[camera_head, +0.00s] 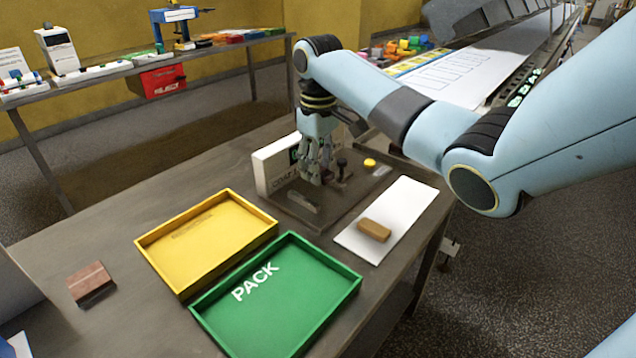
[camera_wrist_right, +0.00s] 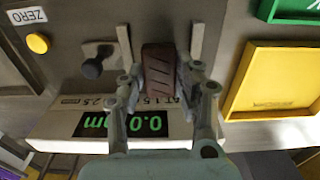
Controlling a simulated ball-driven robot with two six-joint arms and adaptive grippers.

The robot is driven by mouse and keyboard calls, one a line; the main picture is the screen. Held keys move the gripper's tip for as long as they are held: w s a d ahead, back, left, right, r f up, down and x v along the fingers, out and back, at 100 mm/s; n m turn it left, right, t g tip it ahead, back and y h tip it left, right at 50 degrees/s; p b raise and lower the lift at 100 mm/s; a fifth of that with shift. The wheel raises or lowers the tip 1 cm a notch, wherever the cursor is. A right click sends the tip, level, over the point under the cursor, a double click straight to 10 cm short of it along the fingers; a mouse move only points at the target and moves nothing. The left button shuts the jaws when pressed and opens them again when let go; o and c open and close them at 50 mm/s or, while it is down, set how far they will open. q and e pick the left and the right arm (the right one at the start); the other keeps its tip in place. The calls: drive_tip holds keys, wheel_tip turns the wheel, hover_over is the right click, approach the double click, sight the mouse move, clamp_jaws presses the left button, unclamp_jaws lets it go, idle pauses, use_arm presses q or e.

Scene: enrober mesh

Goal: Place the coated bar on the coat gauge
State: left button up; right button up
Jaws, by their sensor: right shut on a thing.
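The coated bar (camera_wrist_right: 159,67) is dark brown with slanted ridges. My right gripper (camera_head: 315,174) is shut on it, with one finger on each long side, as the right wrist view shows (camera_wrist_right: 160,88). In the head view the fingers hide the bar. The coat gauge (camera_head: 272,168) has a white housing and a dark base plate. In the wrist view its green display (camera_wrist_right: 120,124) reads 0.0. The bar is over the gauge's plate, between two pale upright strips, with its near end by the housing. I cannot tell whether it touches the plate. My left gripper is out of view.
A yellow tray (camera_head: 152,240) and a green PACK tray (camera_head: 349,286) stand in front of the gauge. A tan bar (camera_head: 374,230) lies on a white sheet (camera_head: 412,205) to the right. A brown block (camera_head: 90,281) lies at far left. A dark knob (camera_wrist_right: 93,68) and yellow button (camera_wrist_right: 38,43) are close by.

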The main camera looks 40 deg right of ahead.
sight(318, 194)
drive_tip(key=shift+f, duration=2.05)
drive_tip(key=shift+f, duration=0.1)
drive_tip(key=o, duration=0.6)
wheel_tip(318, 194, up, 12)
drive_tip(key=shift+r, duration=0.15)
